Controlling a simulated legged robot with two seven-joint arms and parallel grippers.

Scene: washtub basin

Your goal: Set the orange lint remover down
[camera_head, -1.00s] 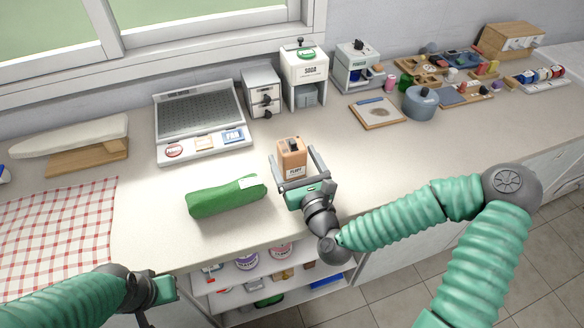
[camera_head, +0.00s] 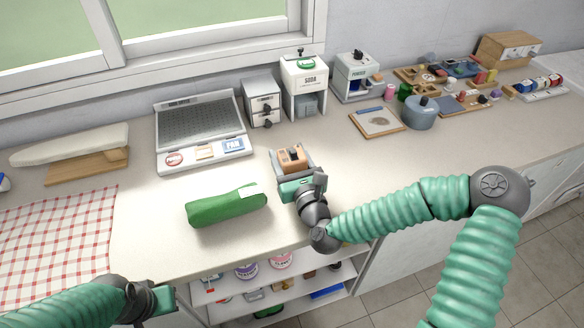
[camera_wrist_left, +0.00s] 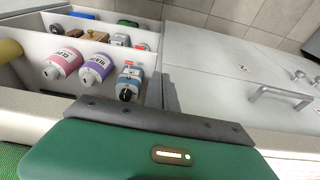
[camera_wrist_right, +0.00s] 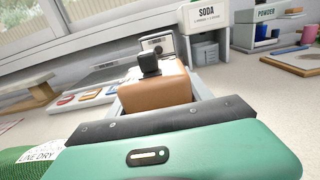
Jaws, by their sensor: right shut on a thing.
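The orange lint remover (camera_head: 292,158) is a small box-shaped thing with a dark knob on top. It is between the fingers of my right gripper (camera_head: 293,160), which is shut on it, over the counter in front of the soda dispenser. In the right wrist view the lint remover (camera_wrist_right: 155,90) shows upright beyond the green gripper body. Its underside is hidden, so I cannot tell whether it touches the counter. My left gripper (camera_head: 165,297) is low at the counter's front edge; its fingers are mostly hidden.
A green rolled bundle (camera_head: 226,206) lies left of my right gripper. Behind stand a washboard-like tray (camera_head: 203,150), a grey drawer box (camera_head: 262,100) and the soda dispenser (camera_head: 304,85). A wooden board (camera_head: 377,121) lies to the right. Bare counter lies between.

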